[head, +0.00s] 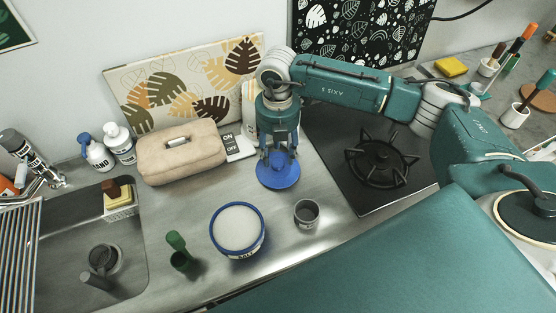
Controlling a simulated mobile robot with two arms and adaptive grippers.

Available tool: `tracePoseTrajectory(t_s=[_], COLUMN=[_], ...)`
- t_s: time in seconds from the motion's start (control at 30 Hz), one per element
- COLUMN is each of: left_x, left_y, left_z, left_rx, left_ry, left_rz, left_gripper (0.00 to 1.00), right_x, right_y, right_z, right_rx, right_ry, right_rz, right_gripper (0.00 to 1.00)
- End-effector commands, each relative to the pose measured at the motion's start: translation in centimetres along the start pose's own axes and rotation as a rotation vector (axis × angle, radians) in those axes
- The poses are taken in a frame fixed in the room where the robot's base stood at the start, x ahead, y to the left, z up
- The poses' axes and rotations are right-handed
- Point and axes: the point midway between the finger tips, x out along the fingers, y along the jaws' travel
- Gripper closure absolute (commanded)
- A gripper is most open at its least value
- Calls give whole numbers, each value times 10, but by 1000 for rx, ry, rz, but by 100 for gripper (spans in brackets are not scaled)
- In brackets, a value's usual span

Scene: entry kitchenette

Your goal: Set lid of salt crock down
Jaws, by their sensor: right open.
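The salt crock (238,251) stands on the steel counter with its top uncovered and pale salt showing inside. Its round blue lid (278,177) lies flat on the counter behind and to the right of the crock, apart from it. My right gripper (278,155) points down directly over the lid, its fingers open around or just above the lid's middle. The fingers hide the centre of the lid, so I cannot tell if they touch it. My left gripper is not in view.
A small grey cup (306,213) stands right of the crock, and a green-handled item (178,247) stands left of it. A beige bread box (181,153) is behind. The gas hob (378,163) is at right, the sink (85,245) at left.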

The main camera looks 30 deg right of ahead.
Motion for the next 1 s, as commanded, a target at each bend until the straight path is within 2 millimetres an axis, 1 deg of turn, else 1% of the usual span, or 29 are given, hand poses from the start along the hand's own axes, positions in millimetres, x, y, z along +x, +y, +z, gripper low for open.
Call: tracePoseTrajectory(t_s=[0.03,0.2,0.3,0.4,0.6,1.0], left_x=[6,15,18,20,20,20], left_y=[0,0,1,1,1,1], left_z=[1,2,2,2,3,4], left_rx=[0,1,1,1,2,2], left_ry=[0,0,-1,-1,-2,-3], left_rz=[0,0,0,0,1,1], left_gripper=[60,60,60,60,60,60], right_x=[-10,-46,-62,-73,-80,-80], right_y=[2,1,1,1,0,0], right_z=[1,1,0,0,0,0], right_rx=[0,-1,0,0,-1,0], right_ry=[-3,-3,-2,-1,-1,0], right_rz=[6,5,4,3,0,0], right_gripper=[53,53,53,53,53,53])
